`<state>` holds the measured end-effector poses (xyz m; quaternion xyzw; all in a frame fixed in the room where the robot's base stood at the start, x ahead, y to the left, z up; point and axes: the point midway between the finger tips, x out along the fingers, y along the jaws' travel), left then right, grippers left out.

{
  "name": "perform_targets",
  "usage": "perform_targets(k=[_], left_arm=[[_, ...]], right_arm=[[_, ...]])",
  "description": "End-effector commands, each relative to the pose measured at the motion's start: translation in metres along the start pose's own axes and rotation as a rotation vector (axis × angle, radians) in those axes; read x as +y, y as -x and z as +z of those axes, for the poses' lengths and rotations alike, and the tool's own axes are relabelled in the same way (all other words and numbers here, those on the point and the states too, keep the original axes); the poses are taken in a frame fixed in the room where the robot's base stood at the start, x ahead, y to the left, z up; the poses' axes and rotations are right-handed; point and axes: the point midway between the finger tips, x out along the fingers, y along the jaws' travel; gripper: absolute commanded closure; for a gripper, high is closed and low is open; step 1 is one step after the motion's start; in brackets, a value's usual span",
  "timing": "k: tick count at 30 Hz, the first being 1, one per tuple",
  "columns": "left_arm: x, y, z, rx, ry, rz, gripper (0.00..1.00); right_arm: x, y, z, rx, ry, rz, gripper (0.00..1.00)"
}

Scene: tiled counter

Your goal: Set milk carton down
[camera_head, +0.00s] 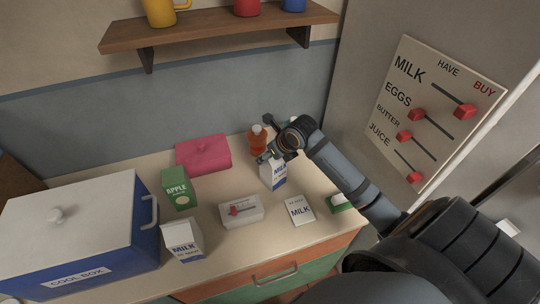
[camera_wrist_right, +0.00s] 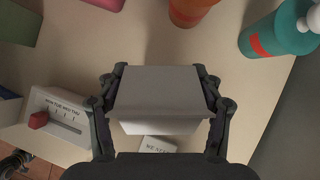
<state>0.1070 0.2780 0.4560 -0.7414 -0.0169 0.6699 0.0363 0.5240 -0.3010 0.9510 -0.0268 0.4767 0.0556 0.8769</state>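A white milk carton (camera_head: 273,178) with blue lettering is upright near the back right of the counter (camera_head: 225,265). My right gripper (camera_head: 277,152) is around its top. In the right wrist view the carton's pale top (camera_wrist_right: 160,92) fills the space between the two fingers of the gripper (camera_wrist_right: 160,88), one on each side. I cannot tell whether its base touches the counter. A second white and blue carton (camera_head: 184,241) stands at the front, beside the cool box. My left gripper is not in view.
The blue cool box (camera_head: 120,230) is at left. Around the carton are a green apple carton (camera_head: 179,188), a pink container (camera_head: 203,154), an orange bottle (camera_head: 257,141), a slider box (camera_head: 241,210), a MILK card (camera_head: 299,210) and a teal bottle (camera_wrist_right: 281,35). A shelf (camera_head: 215,30) hangs above.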

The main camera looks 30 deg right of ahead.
Motion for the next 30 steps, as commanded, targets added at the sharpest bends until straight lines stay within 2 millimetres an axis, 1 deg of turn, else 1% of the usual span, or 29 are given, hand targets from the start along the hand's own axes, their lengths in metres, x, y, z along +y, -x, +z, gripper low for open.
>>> perform_targets(k=[1, 4, 13, 16, 17, 20, 21, 27, 30], left_arm=[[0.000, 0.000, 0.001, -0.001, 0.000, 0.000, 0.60], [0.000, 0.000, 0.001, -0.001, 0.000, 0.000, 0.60], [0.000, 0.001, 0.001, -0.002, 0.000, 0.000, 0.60], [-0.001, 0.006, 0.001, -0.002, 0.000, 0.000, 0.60], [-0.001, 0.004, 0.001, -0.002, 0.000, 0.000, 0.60], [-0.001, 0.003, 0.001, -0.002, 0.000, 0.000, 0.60], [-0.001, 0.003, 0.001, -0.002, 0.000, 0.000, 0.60], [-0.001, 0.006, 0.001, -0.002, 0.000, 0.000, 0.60], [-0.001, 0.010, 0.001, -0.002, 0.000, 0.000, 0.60]], right_arm=[[0.000, 0.000, 0.000, 0.000, 0.000, 0.000, 0.25], [0.000, 0.000, 0.000, 0.000, 0.000, 0.000, 0.12], [0.000, 0.001, 0.000, 0.000, 0.000, 0.000, 0.12], [0.000, 0.006, 0.003, 0.000, 0.001, -0.001, 0.12], [-0.001, 0.007, 0.002, -0.001, 0.003, -0.003, 0.12], [-0.002, 0.022, 0.002, -0.002, 0.006, -0.006, 0.12], [-0.002, 0.031, 0.002, -0.001, 0.009, -0.007, 0.12], [-0.001, 0.067, 0.001, 0.004, 0.010, -0.006, 0.12], [-0.004, 0.078, 0.003, -0.002, 0.009, -0.012, 0.12]])
